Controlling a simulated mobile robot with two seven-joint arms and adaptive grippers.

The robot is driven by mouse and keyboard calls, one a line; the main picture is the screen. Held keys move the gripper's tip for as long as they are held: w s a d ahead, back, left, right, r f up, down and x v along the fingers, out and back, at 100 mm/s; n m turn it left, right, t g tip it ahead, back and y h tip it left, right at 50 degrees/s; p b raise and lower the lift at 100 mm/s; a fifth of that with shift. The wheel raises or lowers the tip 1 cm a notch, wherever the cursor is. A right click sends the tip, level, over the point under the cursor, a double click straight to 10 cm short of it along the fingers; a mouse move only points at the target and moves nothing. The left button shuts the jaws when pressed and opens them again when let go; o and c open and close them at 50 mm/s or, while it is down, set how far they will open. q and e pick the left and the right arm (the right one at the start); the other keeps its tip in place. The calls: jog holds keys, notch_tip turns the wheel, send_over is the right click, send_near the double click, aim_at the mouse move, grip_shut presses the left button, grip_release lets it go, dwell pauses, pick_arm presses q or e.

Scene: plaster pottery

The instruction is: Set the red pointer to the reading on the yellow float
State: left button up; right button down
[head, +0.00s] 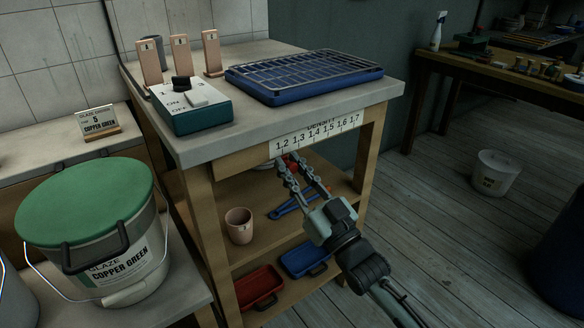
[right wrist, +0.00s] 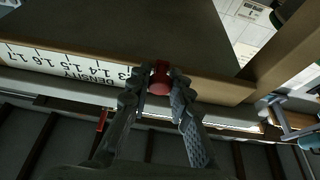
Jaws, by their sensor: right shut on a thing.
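The red pointer (head: 293,161) sits at the front edge of the bench, below the white density scale (head: 336,128), whose figures run from 1.2 to 1.7. It is at the low end, around 1.2 to 1.3; the exact reading is hidden by my fingers. My right gripper (head: 294,163) is shut on the pointer. In the right wrist view the red pointer (right wrist: 159,80) is between the two fingertips of the gripper (right wrist: 158,88), just past the 1.3 figure. No yellow float is seen. My left gripper is out of view.
A bucket (head: 135,265) with a green lid, labelled glaze copper green, stands at left. A switch box (head: 192,105) and a blue tray with a grid (head: 240,80) are on the bench. A cup (head: 239,226) and red and blue trays are on shelves below. Floor at right is clear around a white bucket (head: 495,173).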

aim_at(328, 138)
jog(key=shift+w+d, duration=0.1)
jog(key=shift+d, duration=0.05)
jog(key=w+d, duration=0.2)
jog(key=d, duration=0.1)
jog(key=w+d+b, duration=0.1)
jog(key=w+d, duration=0.1)
jog(key=d, duration=0.1)
jog(key=w+d+b, duration=0.1)
jog(key=w+d, duration=0.1)
jog(key=d, duration=0.1)
jog(key=shift+w+f, duration=0.1)
jog(key=shift+w, duration=0.15)
jog(key=shift+w+d, duration=0.2)
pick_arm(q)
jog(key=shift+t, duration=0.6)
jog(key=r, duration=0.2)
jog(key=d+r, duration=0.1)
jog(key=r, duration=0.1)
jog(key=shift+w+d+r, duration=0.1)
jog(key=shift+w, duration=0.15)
pick_arm(e)
jog(key=c, duration=1.4)
grip_release()
jog(key=shift+o, duration=0.2)
